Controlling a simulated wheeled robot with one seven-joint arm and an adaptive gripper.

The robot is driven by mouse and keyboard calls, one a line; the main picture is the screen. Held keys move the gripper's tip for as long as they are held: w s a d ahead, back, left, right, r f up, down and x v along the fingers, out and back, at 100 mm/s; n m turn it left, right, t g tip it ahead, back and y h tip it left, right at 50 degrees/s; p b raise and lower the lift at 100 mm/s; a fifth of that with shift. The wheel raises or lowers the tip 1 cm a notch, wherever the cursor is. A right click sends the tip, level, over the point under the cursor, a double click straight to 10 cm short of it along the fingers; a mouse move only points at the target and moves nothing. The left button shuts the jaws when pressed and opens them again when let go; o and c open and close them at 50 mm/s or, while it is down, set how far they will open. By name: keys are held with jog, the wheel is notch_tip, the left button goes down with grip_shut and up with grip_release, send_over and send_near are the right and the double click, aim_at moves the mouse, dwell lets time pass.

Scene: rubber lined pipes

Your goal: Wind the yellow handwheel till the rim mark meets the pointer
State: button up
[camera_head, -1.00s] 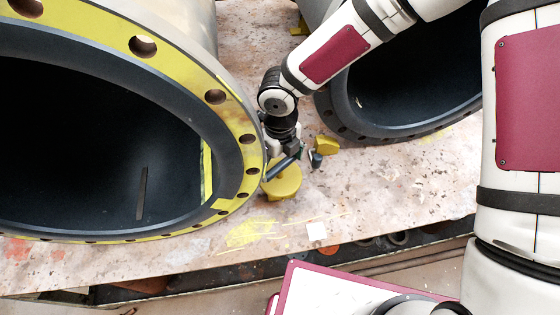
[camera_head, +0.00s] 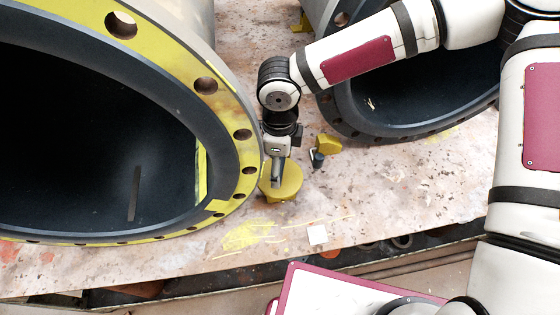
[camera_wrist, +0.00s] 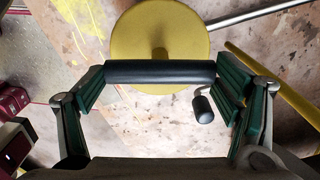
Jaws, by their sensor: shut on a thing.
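The yellow handwheel (camera_head: 288,181) shows as a round disc on the stained floor, beside the right edge of the left pipe. In the wrist view the yellow disc (camera_wrist: 181,22) fills the top middle. My gripper (camera_wrist: 160,78) has its green-padded fingers on either side of a dark cylindrical bar (camera_wrist: 140,72) and is shut on it. The bar overlaps the disc's near part in the wrist view; how it joins the wheel is hidden. In the head view my gripper (camera_head: 277,165) hangs over the disc's left part. I cannot make out the rim mark or the pointer.
A large pipe with a yellow flange (camera_head: 228,125) stands close at left. A second dark-lined pipe (camera_head: 375,130) lies behind at right. A yellow block (camera_head: 327,144) and a small dark knob (camera_head: 317,160) sit near the wheel. Floor at right is open.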

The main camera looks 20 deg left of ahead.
dwell(0.3)
jog(key=o, duration=1.1)
notch_tip(320, 180, up, 12)
jog(key=shift+f, duration=0.1)
